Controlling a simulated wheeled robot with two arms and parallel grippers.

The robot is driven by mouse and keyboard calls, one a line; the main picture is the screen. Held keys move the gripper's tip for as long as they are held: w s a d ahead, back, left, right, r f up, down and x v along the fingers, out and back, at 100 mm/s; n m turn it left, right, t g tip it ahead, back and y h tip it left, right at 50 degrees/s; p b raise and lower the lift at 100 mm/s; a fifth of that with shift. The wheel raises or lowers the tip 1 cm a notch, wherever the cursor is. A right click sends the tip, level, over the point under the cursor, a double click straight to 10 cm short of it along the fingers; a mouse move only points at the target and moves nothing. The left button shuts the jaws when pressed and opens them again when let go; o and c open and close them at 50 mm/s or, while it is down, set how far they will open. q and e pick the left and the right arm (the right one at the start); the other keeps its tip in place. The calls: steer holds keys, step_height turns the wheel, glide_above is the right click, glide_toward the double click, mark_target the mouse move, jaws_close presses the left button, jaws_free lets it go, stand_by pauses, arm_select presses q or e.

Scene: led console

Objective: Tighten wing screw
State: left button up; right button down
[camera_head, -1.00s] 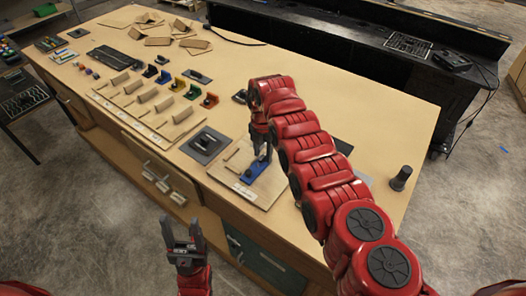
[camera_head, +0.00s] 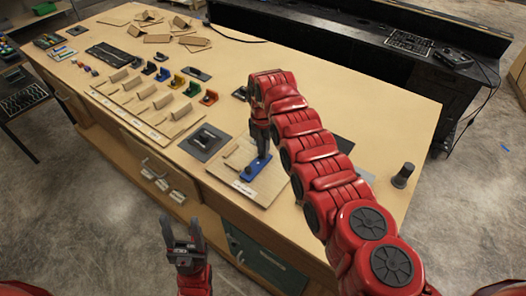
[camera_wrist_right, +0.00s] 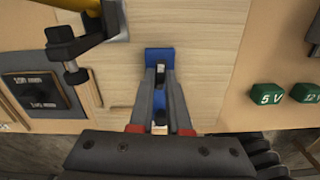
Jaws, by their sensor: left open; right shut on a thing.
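A blue bracket (camera_head: 250,172) lies on a light wooden board (camera_head: 236,187) near the table's front edge. It also shows in the right wrist view (camera_wrist_right: 159,54). My right gripper (camera_head: 260,154) reaches down onto the bracket. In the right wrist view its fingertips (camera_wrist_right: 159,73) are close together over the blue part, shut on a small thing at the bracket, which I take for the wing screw. The fingers hide most of the screw, so its turn and seating cannot be told. My left gripper (camera_head: 182,232) is open and empty, in front of the table and pointing up.
A dark square plate (camera_head: 205,140) lies left of the board. Coloured brackets (camera_head: 178,80) and wooden pieces stand in rows farther left. A dark clamp with a yellow part (camera_wrist_right: 70,45) is close to my right gripper. A dark cylinder (camera_head: 403,175) stands at the right edge.

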steer(key=m+b, duration=0.6)
steer(key=b, duration=0.1)
steer(key=shift+f, duration=0.25)
steer(key=m+b, duration=0.2)
steer(key=shift+w+r+m, duration=0.1)
steer(key=shift+r+m, duration=0.05)
steer(key=shift+m, duration=0.25)
steer(key=shift+m+b, duration=0.55)
steer(key=shift+m, duration=0.35)
steer(key=m+b, duration=0.1)
steer(key=m, duration=0.1)
steer(key=shift+r+m, duration=0.1)
steer(key=shift+m, duration=0.3)
steer(key=m, duration=0.3)
steer(key=shift+r+m+b, duration=0.1)
steer(key=shift+m+b, duration=0.2)
steer(key=shift+b, duration=0.1)
steer(key=m, duration=0.3)
steer(key=shift+w+r+m+b, duration=0.1)
steer(key=shift+m+b, duration=0.2)
steer(key=shift+m, duration=1.6)
